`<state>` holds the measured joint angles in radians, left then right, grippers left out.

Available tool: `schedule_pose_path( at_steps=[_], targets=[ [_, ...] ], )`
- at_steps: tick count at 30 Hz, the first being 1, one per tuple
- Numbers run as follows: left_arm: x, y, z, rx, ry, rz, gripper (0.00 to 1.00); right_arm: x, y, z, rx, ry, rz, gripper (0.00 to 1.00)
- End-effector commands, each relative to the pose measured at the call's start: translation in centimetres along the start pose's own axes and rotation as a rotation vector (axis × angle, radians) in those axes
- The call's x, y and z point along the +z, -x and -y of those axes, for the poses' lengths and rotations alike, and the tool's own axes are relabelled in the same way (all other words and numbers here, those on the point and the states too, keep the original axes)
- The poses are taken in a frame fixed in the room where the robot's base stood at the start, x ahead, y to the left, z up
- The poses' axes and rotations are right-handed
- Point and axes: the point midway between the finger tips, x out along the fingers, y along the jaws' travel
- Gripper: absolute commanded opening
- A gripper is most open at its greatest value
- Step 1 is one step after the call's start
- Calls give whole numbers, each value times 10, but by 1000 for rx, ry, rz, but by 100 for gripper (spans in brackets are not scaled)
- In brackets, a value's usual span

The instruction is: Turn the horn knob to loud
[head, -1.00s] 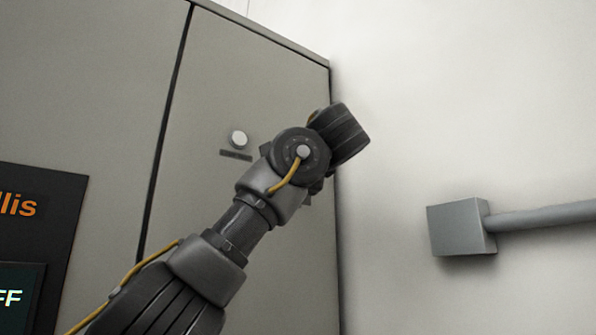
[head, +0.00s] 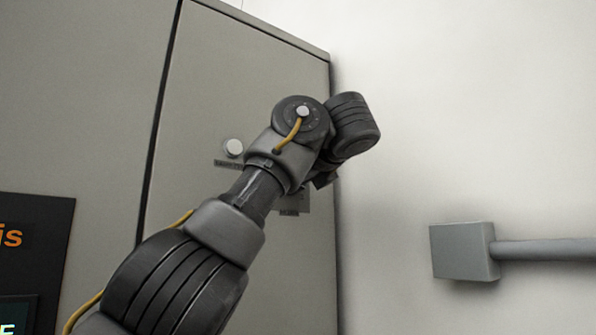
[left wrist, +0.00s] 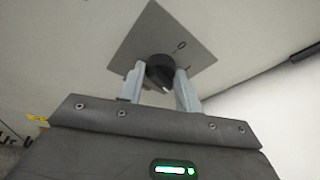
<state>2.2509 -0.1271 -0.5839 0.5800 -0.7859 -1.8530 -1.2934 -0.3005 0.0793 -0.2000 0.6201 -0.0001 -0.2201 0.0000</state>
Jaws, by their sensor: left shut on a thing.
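My left gripper (left wrist: 162,85) is shut on the knob, one finger on each side. The pointer line is at the knob's lower right side. In the head view my left arm hides the knob, and only an edge of a grey plate (head: 291,211) shows below the wrist. My right gripper is in neither view.
The plate is on a grey cabinet (head: 215,60). A white round button (head: 234,148) with a dark label sits left of my wrist. A black panel (head: 40,215) with orange letters is at the left. A grey box (head: 463,251) with a pipe is on the right wall.

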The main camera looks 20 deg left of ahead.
Motion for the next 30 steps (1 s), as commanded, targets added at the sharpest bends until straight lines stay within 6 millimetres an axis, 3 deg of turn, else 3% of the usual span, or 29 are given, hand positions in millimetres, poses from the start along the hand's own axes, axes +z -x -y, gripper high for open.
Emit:
schedule_pose_path(
  at_steps=[15,30],
  targets=[
    [-2,-1,3,102,-328,-26,11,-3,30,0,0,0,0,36],
    [-3,-2,2,121,-392,-31,11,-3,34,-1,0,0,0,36]
  ],
)
